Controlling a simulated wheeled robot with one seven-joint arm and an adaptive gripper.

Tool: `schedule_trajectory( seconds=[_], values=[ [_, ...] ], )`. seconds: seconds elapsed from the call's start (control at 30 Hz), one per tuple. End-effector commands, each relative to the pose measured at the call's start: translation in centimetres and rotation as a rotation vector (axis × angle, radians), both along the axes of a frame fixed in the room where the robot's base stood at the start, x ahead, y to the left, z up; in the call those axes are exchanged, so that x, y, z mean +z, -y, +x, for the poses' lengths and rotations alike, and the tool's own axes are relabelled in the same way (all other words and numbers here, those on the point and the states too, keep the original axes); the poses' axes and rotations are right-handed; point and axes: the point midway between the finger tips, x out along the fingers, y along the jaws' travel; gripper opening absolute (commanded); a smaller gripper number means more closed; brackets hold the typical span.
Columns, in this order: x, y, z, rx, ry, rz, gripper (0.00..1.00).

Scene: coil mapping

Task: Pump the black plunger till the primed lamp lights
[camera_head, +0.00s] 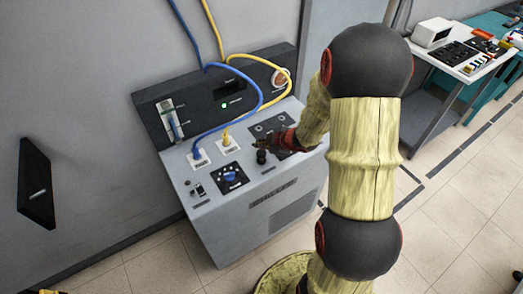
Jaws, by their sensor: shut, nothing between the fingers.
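The black plunger (262,158) stands up from the sloped grey top of the console (255,201). My gripper (258,143) is shut and empty, with its fingertips just above or beside the plunger's top; I cannot tell whether they touch it. A small green lamp (224,105) glows on the console's dark back panel (203,103). Its label is too small to read, so I cannot tell whether it is the primed lamp.
Blue (238,119) and yellow (281,70) cables plug into the console left of the plunger. A blue knob (230,178) is nearer the front. A dark panel (269,123) lies behind my gripper. A cart (464,57) stands far right. Tiled floor is clear ahead.

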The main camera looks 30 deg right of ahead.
Motion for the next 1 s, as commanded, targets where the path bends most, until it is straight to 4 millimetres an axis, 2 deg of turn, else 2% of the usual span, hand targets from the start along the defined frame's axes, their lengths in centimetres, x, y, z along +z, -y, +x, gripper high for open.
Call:
schedule_trajectory(
  seconds=[0.03,0.37,1.0],
  values=[
    [1.0,0.0,0.0,0.0,0.0,0.0,0.0],
    [3.6,0.0,0.0,0.0,0.0,0.0,0.0],
    [3.5,0.0,0.0,0.0,0.0,0.0,0.0]
  ],
)
